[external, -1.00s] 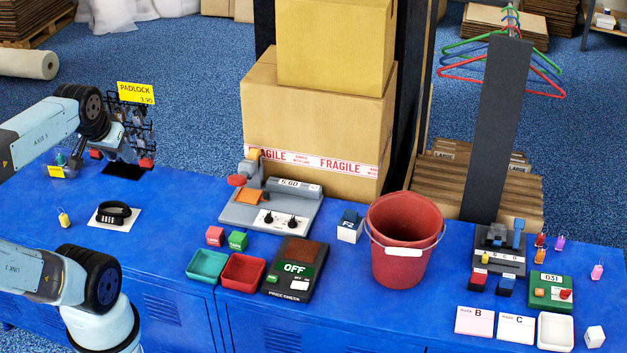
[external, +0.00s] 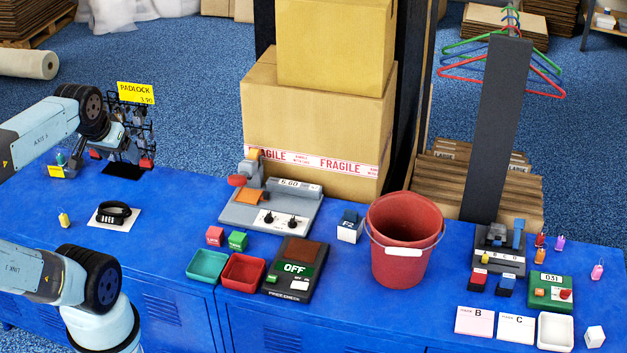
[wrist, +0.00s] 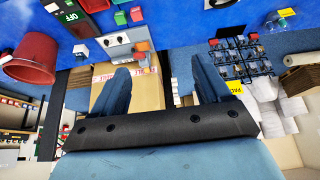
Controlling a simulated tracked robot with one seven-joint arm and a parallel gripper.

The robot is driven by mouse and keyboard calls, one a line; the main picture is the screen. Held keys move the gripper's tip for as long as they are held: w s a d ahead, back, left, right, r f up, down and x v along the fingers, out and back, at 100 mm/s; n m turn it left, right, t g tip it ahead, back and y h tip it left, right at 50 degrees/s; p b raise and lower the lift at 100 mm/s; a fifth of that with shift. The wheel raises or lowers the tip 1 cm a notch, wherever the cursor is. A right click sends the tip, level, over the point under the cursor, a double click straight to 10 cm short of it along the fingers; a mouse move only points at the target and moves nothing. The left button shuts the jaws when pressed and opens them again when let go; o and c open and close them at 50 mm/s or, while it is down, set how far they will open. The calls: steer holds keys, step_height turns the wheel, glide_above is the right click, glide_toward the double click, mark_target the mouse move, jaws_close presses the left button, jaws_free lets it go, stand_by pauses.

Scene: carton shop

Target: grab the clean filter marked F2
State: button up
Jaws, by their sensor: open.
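The filter marked F2 (external: 349,226) is a small white block with a dark blue top. It stands upright on the blue counter, just left of the red bucket (external: 403,240). In the wrist view a small pale block beside the bucket (wrist: 80,51) looks like the same filter. My gripper (wrist: 158,68) is open, with two dark blue fingers apart and nothing between them. In the external view my gripper (external: 118,142) is at the far left by the padlock rack, well away from the filter; its fingertips are hard to make out there.
A grey weighing device (external: 268,210) and a price-check unit (external: 292,268) stand left of the filter. Stacked cartons (external: 318,120) rise behind it. A padlock rack (external: 137,100) is close to my gripper. The counter just in front of the filter is clear.

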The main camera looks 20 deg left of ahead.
mark_target(359, 232)
steer(key=shift+o, duration=1.2)
steer(key=shift+w, duration=0.1)
